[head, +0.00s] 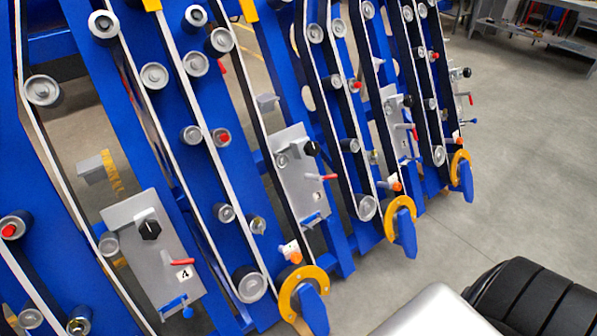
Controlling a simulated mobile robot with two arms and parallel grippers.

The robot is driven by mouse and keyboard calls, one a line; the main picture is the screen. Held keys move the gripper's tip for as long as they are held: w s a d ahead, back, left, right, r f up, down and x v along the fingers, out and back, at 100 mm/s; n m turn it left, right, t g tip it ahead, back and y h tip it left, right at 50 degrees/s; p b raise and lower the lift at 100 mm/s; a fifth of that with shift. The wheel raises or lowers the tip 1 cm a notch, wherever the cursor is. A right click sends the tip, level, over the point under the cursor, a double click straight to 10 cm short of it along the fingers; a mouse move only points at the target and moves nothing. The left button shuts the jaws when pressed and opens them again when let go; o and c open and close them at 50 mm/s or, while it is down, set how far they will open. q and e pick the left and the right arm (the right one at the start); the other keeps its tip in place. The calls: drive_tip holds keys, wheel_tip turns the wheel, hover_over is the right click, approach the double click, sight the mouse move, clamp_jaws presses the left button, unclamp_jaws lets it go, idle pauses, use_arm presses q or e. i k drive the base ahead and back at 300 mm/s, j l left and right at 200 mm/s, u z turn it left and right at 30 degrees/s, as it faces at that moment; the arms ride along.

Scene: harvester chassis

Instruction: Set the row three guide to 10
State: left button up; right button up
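Several blue row units stand side by side, each with rollers and belts. A grey plate (135,215) on the nearest row carries a black knob (150,230), a red lever (180,262) and a small white label (184,274); the label's mark looks like a 4 but is hard to read. A second plate (296,190) has a black knob (312,148) and red lever (322,177). A third plate (391,118) has a black knob (407,101). I cannot tell which row is three, nor read any guide setting. Neither gripper is in view.
Yellow rings with blue handles stick out at the lower row ends, the nearest (316,275) at bottom centre. Open concrete floor (520,150) lies to the right. A grey workbench (540,35) stands at the back right.

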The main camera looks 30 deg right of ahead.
sight(331, 220)
drive_tip(key=l+z, duration=0.1)
drive_tip(key=z, duration=0.35)
drive_tip(key=i+z, duration=0.1)
drive_tip(key=z, duration=0.35)
drive_tip(key=i+z, duration=0.1)
drive_tip(key=z, duration=0.35)
